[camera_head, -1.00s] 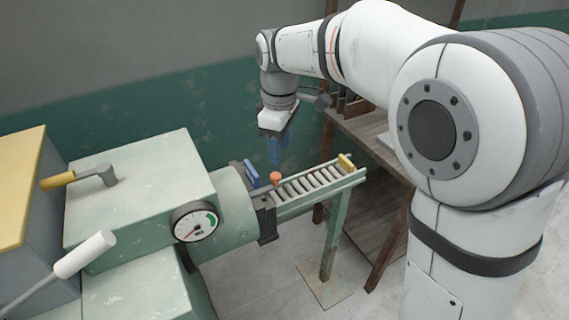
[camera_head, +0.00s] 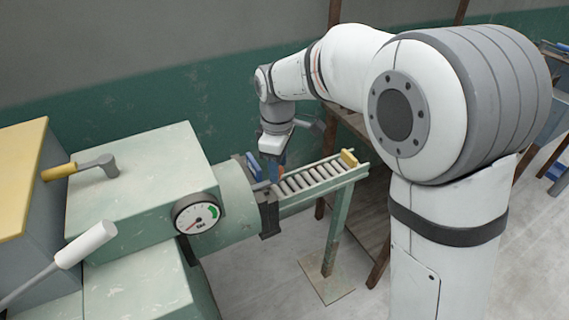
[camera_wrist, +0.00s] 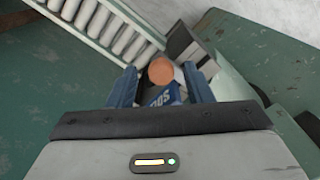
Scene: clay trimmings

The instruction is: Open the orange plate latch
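The orange latch knob (camera_wrist: 160,71) shows as a round disc in the wrist view, on the mouth end of the green machine (camera_head: 235,212). My gripper (camera_wrist: 160,84) is open, its blue fingers standing on either side of the knob with a small gap at each side. In the head view my gripper (camera_head: 274,168) is low over the mouth and hides most of the knob. A blue part with white lettering (camera_wrist: 164,97) lies just below the knob in the wrist view. I cannot tell how far down the fingers reach.
A roller track (camera_head: 310,182) with a yellow end block (camera_head: 349,158) runs right from the mouth. The machine carries a gauge (camera_head: 197,217), a yellow-handled crank (camera_head: 80,170) and a white-handled lever (camera_head: 86,244). Open floor lies in front of the track.

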